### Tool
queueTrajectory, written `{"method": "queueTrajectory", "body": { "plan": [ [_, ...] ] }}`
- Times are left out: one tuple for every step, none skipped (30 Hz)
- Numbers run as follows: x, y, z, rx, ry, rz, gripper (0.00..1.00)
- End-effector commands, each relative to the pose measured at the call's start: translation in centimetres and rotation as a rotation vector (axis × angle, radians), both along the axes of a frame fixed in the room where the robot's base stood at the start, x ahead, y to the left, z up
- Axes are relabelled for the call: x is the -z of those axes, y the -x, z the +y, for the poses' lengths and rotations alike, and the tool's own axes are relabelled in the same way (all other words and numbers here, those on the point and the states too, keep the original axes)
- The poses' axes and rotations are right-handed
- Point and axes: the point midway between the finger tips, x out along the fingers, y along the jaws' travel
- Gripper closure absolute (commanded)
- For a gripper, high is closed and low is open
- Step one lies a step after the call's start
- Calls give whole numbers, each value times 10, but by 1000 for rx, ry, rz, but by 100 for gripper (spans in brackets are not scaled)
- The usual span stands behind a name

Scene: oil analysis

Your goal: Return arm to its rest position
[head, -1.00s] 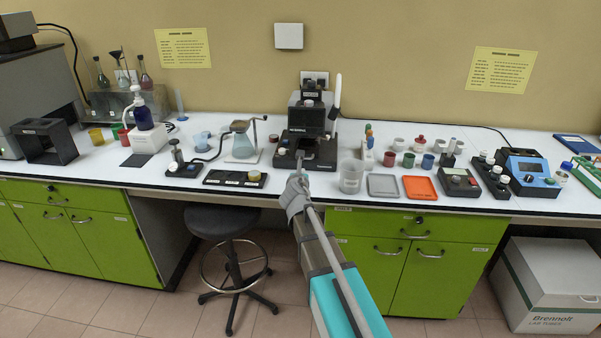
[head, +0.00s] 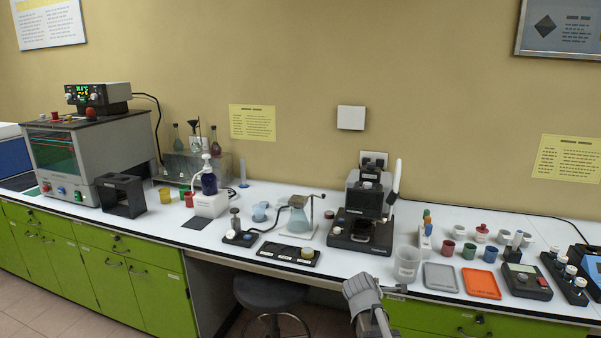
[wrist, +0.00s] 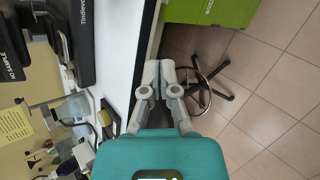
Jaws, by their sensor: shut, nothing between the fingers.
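My gripper (head: 358,285) shows at the bottom of the head view, in front of the bench's front edge and below the black analyser (head: 362,215). In the wrist view its two grey fingers (wrist: 160,70) are together at the tips, with nothing between them. They are over the floor beside the white bench edge. Most of my arm is outside the head view.
The white bench top (head: 345,268) holds a clear beaker (head: 406,264), a grey tray (head: 440,278) and an orange tray (head: 481,284) near its front edge. A dark stool (head: 270,293) stands below the bench. Green cabinets (head: 150,298) flank the knee space. Open floor (wrist: 270,110) shows in the wrist view.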

Motion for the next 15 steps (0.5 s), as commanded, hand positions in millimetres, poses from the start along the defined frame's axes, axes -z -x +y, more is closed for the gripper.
{"method": "queueTrajectory", "body": {
  "plan": [
    [0, 13, -1, 67, -72, 6, 100],
    [3, 19, -1, 111, -117, 11, 100],
    [6, 28, 0, 171, -177, 17, 100],
    [8, 35, 0, 217, -222, 22, 100],
    [10, 41, 1, 263, -263, 27, 100],
    [12, 50, 2, 325, -319, 35, 100],
    [14, 57, 3, 370, -359, 42, 100],
    [15, 64, 5, 419, -398, 49, 100],
    [17, 73, 7, 482, -449, 59, 100],
    [18, 80, 8, 531, -486, 68, 100],
    [20, 87, 10, 579, -522, 76, 100],
    [21, 96, 13, 645, -567, 88, 100],
    [22, 103, 15, 694, -599, 96, 100],
    [22, 110, 17, 745, -631, 107, 100],
    [23, 120, 21, 812, -671, 120, 100]
  ]
}}
